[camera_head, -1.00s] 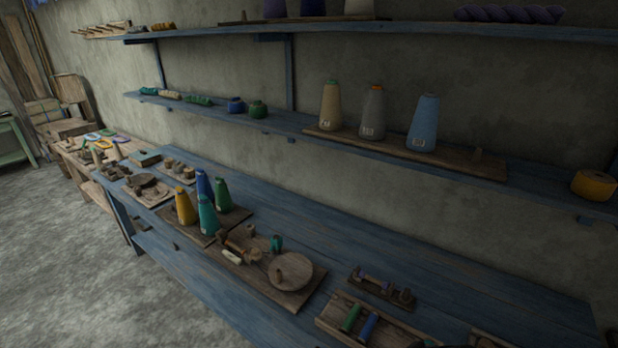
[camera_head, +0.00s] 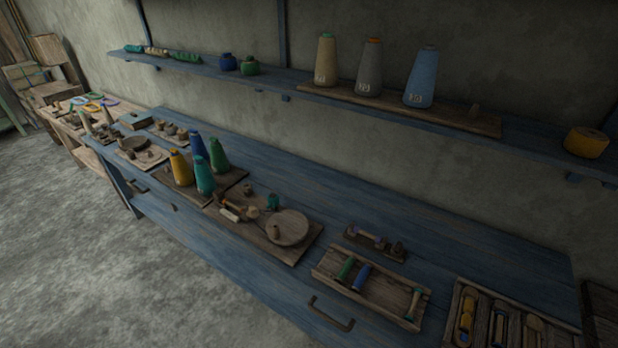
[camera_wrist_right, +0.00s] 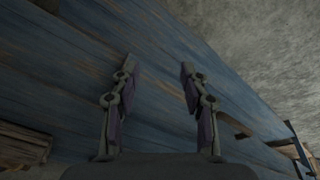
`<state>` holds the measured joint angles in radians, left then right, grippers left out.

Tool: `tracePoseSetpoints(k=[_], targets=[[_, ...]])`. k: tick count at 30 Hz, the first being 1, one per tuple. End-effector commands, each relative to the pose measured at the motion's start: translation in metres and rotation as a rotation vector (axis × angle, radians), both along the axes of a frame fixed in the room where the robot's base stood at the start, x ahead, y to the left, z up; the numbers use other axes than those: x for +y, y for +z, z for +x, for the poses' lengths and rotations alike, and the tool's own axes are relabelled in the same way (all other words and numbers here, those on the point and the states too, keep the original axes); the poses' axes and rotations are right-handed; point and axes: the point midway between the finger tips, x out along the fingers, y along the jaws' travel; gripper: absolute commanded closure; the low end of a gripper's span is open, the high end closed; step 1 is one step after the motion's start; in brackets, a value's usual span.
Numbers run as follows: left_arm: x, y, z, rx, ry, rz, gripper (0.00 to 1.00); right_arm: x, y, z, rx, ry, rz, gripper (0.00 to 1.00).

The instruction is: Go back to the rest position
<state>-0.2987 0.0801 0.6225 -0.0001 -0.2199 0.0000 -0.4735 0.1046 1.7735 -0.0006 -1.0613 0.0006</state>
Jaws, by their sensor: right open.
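My right gripper (camera_wrist_right: 157,68) shows in the right wrist view with its two fingers apart and nothing between them. Behind it in that view are the blue boards of the workbench (camera_wrist_right: 60,70). The gripper appears clear of any object. Neither of my arms shows in the head view, and my left gripper is in no view. The head view looks down along the blue workbench (camera_head: 290,195) and the wall shelf above it.
Several yarn cones (camera_head: 205,176) stand on a board on the bench. A wooden tray with spools (camera_head: 362,278) and a compartment box (camera_head: 507,322) sit at the right. A shelf (camera_head: 272,90) runs along the wall. Grey floor (camera_head: 90,250) is open at the left.

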Motion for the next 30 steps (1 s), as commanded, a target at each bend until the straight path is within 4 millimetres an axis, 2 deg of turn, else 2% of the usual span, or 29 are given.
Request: tracePoseSetpoints(k=[1, 3, 5, 6, 9, 12, 15, 18, 30], targets=[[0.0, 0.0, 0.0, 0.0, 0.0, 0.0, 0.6, -0.003, -0.032, -0.012, 0.024, -0.005, 0.001, 0.55], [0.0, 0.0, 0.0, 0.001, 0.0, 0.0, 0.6, -0.008, -0.079, -0.035, 0.047, -0.012, 0.003, 0.55], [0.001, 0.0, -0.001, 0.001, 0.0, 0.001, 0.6, -0.011, -0.117, -0.06, 0.065, -0.016, 0.003, 0.55], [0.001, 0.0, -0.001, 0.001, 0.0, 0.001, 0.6, -0.013, -0.139, -0.079, 0.078, -0.02, 0.004, 0.55], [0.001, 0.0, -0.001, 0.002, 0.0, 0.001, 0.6, -0.016, -0.181, -0.128, 0.104, -0.026, 0.007, 0.55], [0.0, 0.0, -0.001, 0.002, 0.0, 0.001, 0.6, -0.017, -0.205, -0.169, 0.121, -0.031, 0.01, 0.55], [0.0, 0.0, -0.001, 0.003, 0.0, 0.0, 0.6, -0.017, -0.216, -0.195, 0.131, -0.035, 0.013, 0.55], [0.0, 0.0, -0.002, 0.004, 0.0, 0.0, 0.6, -0.017, -0.22, -0.208, 0.136, -0.035, 0.012, 0.55], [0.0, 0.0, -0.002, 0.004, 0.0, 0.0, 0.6, -0.017, -0.22, -0.21, 0.137, -0.035, 0.012, 0.55]])
